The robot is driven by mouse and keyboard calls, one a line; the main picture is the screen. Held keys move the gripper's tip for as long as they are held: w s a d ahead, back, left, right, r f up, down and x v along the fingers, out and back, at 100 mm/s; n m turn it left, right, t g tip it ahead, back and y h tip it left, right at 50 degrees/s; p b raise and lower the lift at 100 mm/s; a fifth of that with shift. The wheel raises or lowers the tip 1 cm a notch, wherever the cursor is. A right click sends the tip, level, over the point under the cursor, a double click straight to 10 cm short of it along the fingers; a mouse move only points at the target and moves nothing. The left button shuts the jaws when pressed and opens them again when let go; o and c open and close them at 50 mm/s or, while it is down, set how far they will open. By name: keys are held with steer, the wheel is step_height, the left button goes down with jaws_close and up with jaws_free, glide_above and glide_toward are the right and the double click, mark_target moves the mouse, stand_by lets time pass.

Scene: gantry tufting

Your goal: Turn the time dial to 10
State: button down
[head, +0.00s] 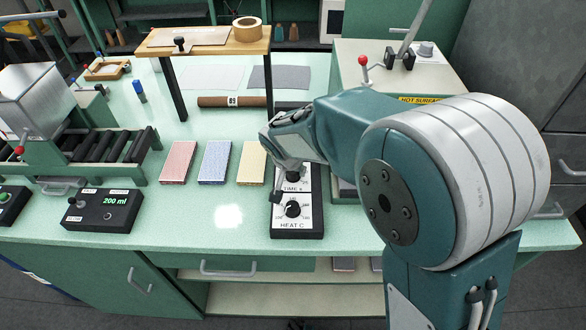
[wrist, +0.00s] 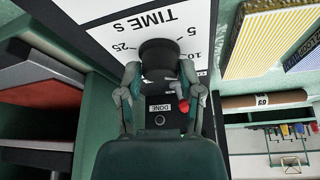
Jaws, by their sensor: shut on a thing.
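The time dial is a black round knob (wrist: 158,52) on a white plate (wrist: 110,22) marked TIME s, with 5, 10 and 25 legible around it in the wrist view. My gripper (wrist: 159,75) is shut on this knob, one finger on each side of it. The knob's pointer mark cannot be made out. In the head view my gripper (head: 284,181) reaches down over the control box (head: 284,232) and hides part of the time dial. The HEAT C dial (head: 292,209) sits just in front of it, untouched.
Red, blue and yellow sample blocks (head: 251,163) lie left of the control box. A press with a hot surface label (head: 420,99) stands behind my arm. A DONE label (wrist: 159,107) and a red-tipped lever (wrist: 183,105) show near my fingers.

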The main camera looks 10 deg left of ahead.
steer(key=shift+s+f, duration=0.15)
steer(key=shift+f, duration=0.15)
steer(key=shift+c, duration=1.2)
jaws_free()
steer(key=shift+a, duration=0.1)
steer(key=shift+r, duration=0.1)
steer(key=shift+r, duration=0.15)
steer(key=shift+r, duration=0.3)
steer(key=v, duration=1.1)
steer(key=shift+a, duration=0.1)
